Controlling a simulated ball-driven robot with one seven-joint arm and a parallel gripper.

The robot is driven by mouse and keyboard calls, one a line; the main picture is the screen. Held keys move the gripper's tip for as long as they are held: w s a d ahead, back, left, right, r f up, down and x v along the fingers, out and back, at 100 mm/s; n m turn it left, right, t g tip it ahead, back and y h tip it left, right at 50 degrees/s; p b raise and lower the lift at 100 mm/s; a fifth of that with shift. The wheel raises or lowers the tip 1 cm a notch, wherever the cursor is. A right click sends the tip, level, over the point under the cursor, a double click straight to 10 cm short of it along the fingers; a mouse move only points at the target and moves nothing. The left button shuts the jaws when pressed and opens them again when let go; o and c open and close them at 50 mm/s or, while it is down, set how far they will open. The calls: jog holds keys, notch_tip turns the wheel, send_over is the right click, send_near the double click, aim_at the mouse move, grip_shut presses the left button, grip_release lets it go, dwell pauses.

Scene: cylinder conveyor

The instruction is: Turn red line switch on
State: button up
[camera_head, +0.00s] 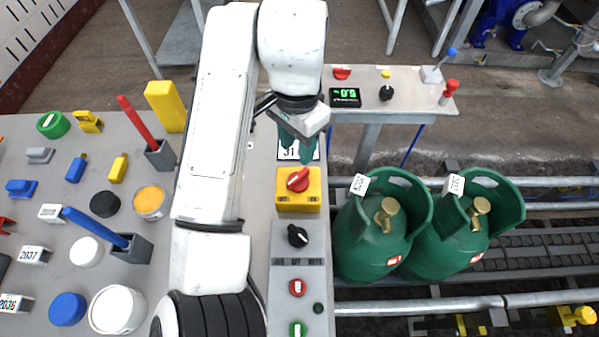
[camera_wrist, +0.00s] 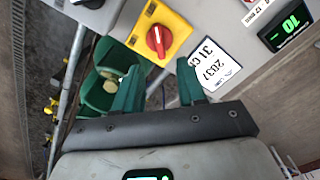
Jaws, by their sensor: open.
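The red rotary switch (camera_head: 298,179) sits on a yellow box on the grey control panel. It also shows in the wrist view (camera_wrist: 159,41), ahead of my gripper and between the lines of its fingers. My gripper (camera_head: 300,152) hangs just behind the yellow box in the head view, over a white label card. In the wrist view my gripper (camera_wrist: 160,88) has its two green fingers wide apart with nothing between them. The fingers do not appear to touch the switch. The lettering on the yellow box is too small to read.
A black knob (camera_head: 298,236), a red button (camera_head: 297,287) and a green button (camera_head: 297,328) lie along the same panel. Two green gas cylinders (camera_head: 372,254) stand right of it on the conveyor. A display (camera_head: 345,96) is behind. The left table (camera_head: 120,290) is cluttered.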

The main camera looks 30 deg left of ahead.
aim_at(298, 176)
notch_tip(298, 176, down, 10)
jog(key=shift+f+b, duration=0.1)
jog(key=shift+b, duration=0.85)
grip_shut()
